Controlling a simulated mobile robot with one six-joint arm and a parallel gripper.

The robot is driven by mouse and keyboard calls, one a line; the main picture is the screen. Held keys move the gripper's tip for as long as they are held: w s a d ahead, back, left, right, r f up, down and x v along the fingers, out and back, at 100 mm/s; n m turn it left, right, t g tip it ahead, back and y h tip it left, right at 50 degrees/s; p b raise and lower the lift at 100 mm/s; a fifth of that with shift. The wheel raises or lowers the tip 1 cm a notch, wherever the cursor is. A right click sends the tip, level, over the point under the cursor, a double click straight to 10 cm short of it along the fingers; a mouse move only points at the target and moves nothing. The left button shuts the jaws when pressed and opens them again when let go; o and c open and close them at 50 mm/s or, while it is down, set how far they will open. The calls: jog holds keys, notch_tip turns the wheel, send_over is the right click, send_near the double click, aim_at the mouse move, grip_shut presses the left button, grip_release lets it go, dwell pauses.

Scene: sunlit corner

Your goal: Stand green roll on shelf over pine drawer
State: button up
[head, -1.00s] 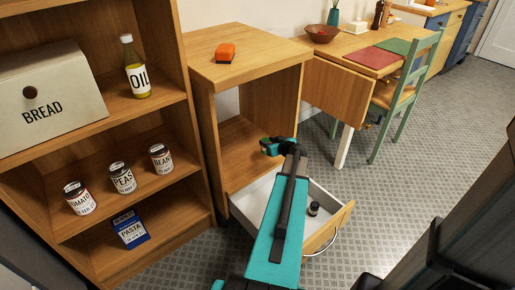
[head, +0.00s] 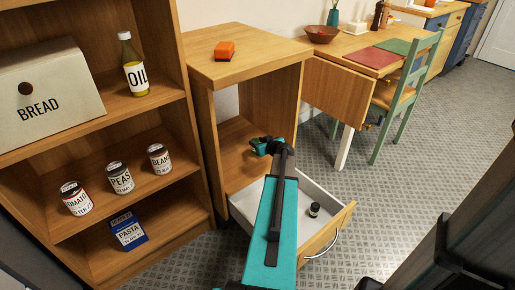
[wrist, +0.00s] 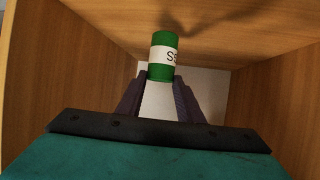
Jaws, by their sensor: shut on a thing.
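The green roll (wrist: 162,72) has a white label band with black letters, only partly readable. In the wrist view it is at the tips of my gripper (wrist: 160,80), which is shut on its lower end. In the head view my gripper (head: 262,146) is at the open compartment of the pine cabinet, above the drawer; I cannot make out the roll there. The shelf (head: 234,132) over the drawer is bare where it shows. The drawer (head: 332,228) is pulled out. I cannot tell whether the roll touches the shelf.
A small dark jar (head: 314,209) stands in the drawer. Wooden walls enclose my gripper closely.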

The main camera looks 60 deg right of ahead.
jog(key=shift+f+b, duration=0.4)
jog(key=shift+f, duration=0.65)
jog(key=o, duration=1.1)
jog(key=shift+f, duration=0.15)
jog(key=shift+s+a+r, duration=0.1)
jog(key=shift+r, duration=0.15)
jog(key=p+v, duration=0.3)
jog(key=v, duration=0.8)
jog(key=shift+s, duration=0.3)
